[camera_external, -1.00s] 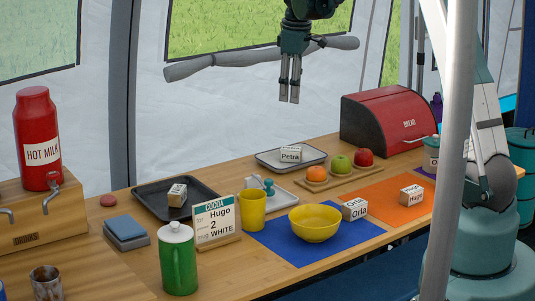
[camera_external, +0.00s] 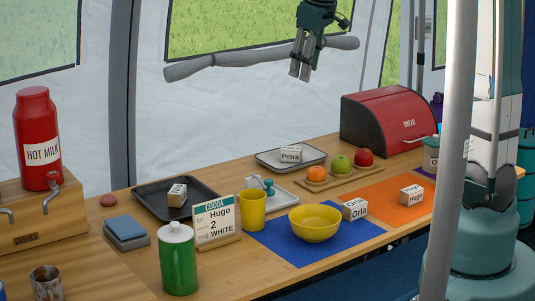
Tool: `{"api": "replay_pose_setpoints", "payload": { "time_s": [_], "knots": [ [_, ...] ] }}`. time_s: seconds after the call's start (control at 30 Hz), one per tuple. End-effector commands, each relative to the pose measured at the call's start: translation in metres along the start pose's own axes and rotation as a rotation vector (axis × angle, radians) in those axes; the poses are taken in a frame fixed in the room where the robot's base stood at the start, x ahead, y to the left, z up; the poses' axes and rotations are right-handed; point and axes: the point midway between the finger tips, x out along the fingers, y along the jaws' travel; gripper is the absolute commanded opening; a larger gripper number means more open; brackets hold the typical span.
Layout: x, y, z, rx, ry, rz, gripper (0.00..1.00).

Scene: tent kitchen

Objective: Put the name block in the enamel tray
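Several white-faced name blocks are in view. A Petra block (camera_external: 290,154) sits on a grey tray (camera_external: 262,159), an Orla block (camera_external: 355,209) at the blue mat's right edge, and a Hugo block (camera_external: 411,195) on the orange mat. Another block (camera_external: 177,195), its print unreadable, lies in a dark tray (camera_external: 205,211). I cannot tell which tray is the enamel one. A card (camera_external: 214,221) reads "COCOA", "Hugo", "2", "WHITE". My gripper (camera_external: 300,77) hangs high above the table's back, fingers down, holding nothing visible. The gap between its fingers is unclear from this side.
A yellow cup (camera_external: 252,210), yellow bowl (camera_external: 314,223) and green pot (camera_external: 178,259) stand in front. A white dish (camera_external: 285,200) holds a teal item. A fruit board (camera_external: 338,179) and red bread box (camera_external: 388,122) are at back right. A red flask (camera_external: 37,139) stands left.

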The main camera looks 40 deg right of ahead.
Motion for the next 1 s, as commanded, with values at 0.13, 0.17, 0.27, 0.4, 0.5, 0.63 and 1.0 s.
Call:
{"api": "replay_pose_setpoints", "payload": {
  "time_s": [0.13, 0.17, 0.27, 0.4, 0.5, 0.63, 1.0],
  "knots": [
    [-0.018, -0.019, 0.019, 0.034, 0.026, 0.011, 0.39],
    [-0.022, -0.023, 0.023, 0.041, 0.031, 0.013, 0.39],
    [-0.032, -0.034, 0.035, 0.065, 0.048, 0.019, 0.39],
    [-0.044, -0.051, 0.053, 0.098, 0.073, 0.026, 0.39],
    [-0.052, -0.063, 0.066, 0.122, 0.091, 0.031, 0.39],
    [-0.061, -0.078, 0.083, 0.154, 0.115, 0.036, 0.39],
    [-0.077, -0.119, 0.135, 0.241, 0.185, 0.045, 0.39]
  ]
}}
